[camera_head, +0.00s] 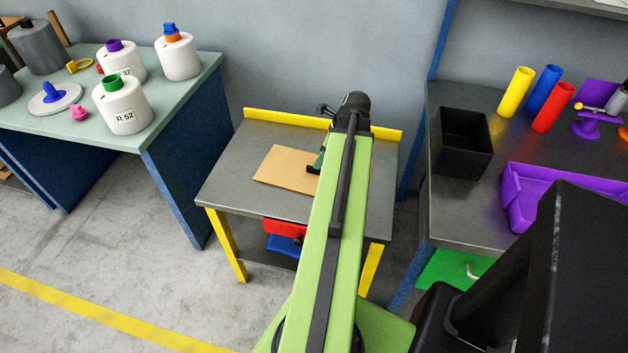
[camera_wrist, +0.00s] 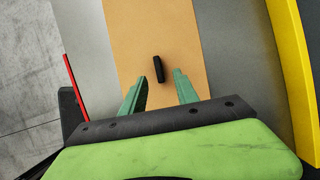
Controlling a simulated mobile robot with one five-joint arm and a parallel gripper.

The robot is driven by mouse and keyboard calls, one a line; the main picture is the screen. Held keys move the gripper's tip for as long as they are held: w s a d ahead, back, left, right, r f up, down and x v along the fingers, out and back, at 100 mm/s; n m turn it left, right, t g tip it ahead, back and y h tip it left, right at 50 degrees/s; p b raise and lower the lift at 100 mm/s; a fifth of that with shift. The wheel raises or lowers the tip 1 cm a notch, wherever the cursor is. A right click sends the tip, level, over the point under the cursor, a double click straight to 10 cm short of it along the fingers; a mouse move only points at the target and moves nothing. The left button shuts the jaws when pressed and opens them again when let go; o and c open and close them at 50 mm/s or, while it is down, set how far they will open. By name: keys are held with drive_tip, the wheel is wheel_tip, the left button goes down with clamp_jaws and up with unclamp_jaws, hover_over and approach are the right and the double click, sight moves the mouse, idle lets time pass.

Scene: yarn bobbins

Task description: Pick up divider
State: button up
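The divider appears to be the flat tan board (camera_head: 281,168) lying on the small grey table in the head view. It also fills the middle of the wrist view (camera_wrist: 188,38). A short black bar (camera_wrist: 158,69) sits on the board and looks like its handle; I cannot tell whether it is fixed to it. My gripper (camera_wrist: 161,75) is open above the board, its two green fingers apart with the black bar between and slightly beyond the tips. Nothing is held. In the head view my arm hides the board's right part and most of the gripper (camera_head: 317,164).
The small grey table (camera_head: 230,189) has a yellow back lip (camera_head: 285,119) and a red bin (camera_head: 284,227) below. A bench with white bobbins (camera_head: 178,58) stands left. At right, a bench carries a black box (camera_head: 462,142), coloured tubes (camera_head: 515,92) and a purple tray (camera_head: 519,201).

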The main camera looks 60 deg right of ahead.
sight(314, 171)
drive_tip(key=b+x, duration=0.5)
drive_tip(key=shift+a+f, duration=0.1)
drive_tip(key=shift+a, duration=0.05)
drive_tip(key=shift+c, duration=0.3)
clamp_jaws()
